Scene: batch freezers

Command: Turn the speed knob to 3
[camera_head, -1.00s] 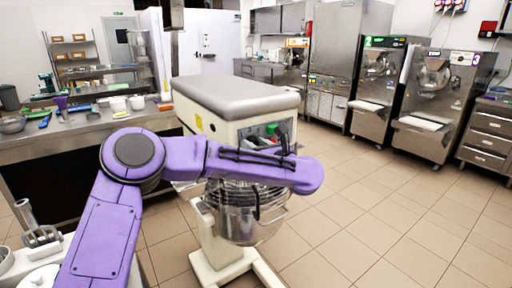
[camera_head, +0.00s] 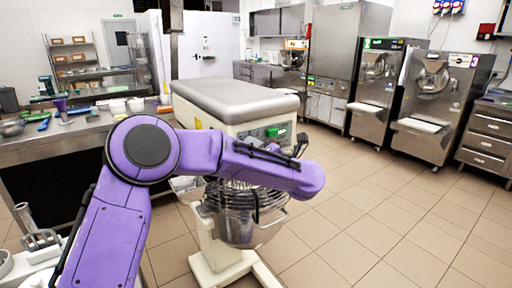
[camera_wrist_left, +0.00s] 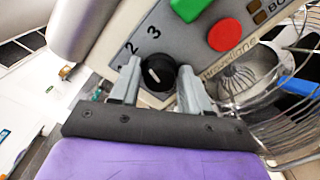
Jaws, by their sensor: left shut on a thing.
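The speed knob (camera_wrist_left: 158,72) is a round black dial with a white mark on the grey control panel of the mixer. The numbers 1, 2 and 3 are printed to its left and above it in the left wrist view. I cannot tell exactly which number the mark points to. My left gripper (camera_wrist_left: 160,78) is shut on the knob, with one finger on each side. In the head view my purple left arm reaches across the mixer (camera_head: 235,98) and hides the knob and gripper. My right gripper is not in view.
A green button (camera_wrist_left: 190,8) and a red button (camera_wrist_left: 224,35) sit above and right of the knob. The wire guard (camera_wrist_left: 292,125) and steel bowl are close on the right. A counter with bowls (camera_head: 60,150) stands left; open tiled floor (camera_head: 370,215) lies right.

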